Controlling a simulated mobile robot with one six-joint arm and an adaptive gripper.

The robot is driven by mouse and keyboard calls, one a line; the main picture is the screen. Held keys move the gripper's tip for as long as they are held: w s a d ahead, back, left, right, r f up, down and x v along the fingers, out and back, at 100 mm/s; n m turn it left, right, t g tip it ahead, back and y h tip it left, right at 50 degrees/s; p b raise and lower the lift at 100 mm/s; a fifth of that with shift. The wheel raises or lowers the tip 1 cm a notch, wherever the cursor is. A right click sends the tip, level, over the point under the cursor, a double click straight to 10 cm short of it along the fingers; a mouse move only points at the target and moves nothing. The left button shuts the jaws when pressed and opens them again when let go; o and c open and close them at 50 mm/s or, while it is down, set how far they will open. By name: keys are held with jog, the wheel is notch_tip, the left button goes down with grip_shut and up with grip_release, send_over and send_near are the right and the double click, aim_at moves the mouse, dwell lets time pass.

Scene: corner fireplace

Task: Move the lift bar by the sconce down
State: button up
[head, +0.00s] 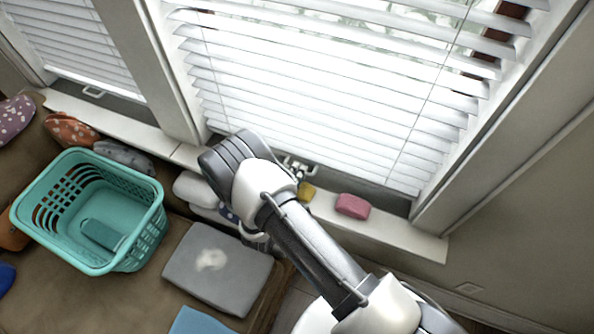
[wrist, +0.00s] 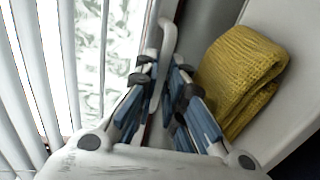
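A white lift bar (wrist: 168,42) runs along the foot of the blind-covered window in the wrist view, with a curved end. My gripper (wrist: 164,76) has its blue-and-black fingers drawn close on both sides of the bar and appears shut on it. In the head view, my gripper (head: 290,170) is at the window's bottom edge, mostly hidden behind my arm, with a small white part of the bar showing. Another lift bar (head: 93,92) is on the left window. No sconce is in view.
A yellow cloth (wrist: 240,75) lies on the sill close beside my fingers. A pink block (head: 352,206) is on the sill to the right. A teal basket (head: 135,262) and a grey cushion (head: 230,285) are on the brown seat. White blinds (head: 330,85) hang over the window.

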jog(key=o, duration=0.4)
jog(key=shift+o, duration=0.2)
jog(key=v, duration=0.8)
jog(key=shift+r, duration=0.1)
